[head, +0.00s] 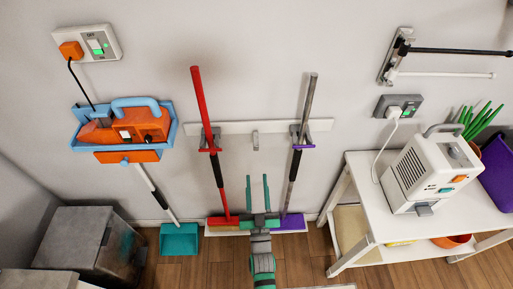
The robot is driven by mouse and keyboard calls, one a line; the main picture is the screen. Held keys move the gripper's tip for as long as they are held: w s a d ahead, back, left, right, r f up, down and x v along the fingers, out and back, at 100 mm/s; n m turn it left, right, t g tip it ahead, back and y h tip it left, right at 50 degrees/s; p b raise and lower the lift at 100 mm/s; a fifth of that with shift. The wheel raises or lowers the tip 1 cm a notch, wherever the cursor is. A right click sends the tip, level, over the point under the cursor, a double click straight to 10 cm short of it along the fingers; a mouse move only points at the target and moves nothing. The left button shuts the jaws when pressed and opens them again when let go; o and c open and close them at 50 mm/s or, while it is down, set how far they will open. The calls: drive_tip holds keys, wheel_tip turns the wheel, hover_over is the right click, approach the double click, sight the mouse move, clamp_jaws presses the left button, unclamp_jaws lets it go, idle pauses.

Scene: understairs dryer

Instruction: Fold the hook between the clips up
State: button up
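A small grey hook (255,141) sits at the middle of a white wall rail (233,127). It shows as a short upright piece reaching slightly below the rail; its exact fold angle is too small to tell. The left clip (211,140) holds a red-handled broom, and the right clip (300,138) holds a grey-handled broom with purple parts. My gripper (257,178) is below the hook in the picture, between the two brooms. Its two green fingers point up and stand apart with nothing visible between them. The fingers are clear of the hook in this view.
The red broom (200,100) and the grey-handled broom (307,105) lean on either side. A teal dustpan (179,239) and dark metal box (90,238) are left. A white table (350,190) with a white machine (432,170) is right. Wall around the hook is clear.

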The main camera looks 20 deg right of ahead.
sight(256, 150)
drive_tip(key=x, duration=1.2)
drive_tip(key=shift+w+d+r, duration=0.25)
drive_tip(key=shift+d+r, duration=0.05)
drive_tip(key=shift+d, duration=0.05)
clamp_jaws()
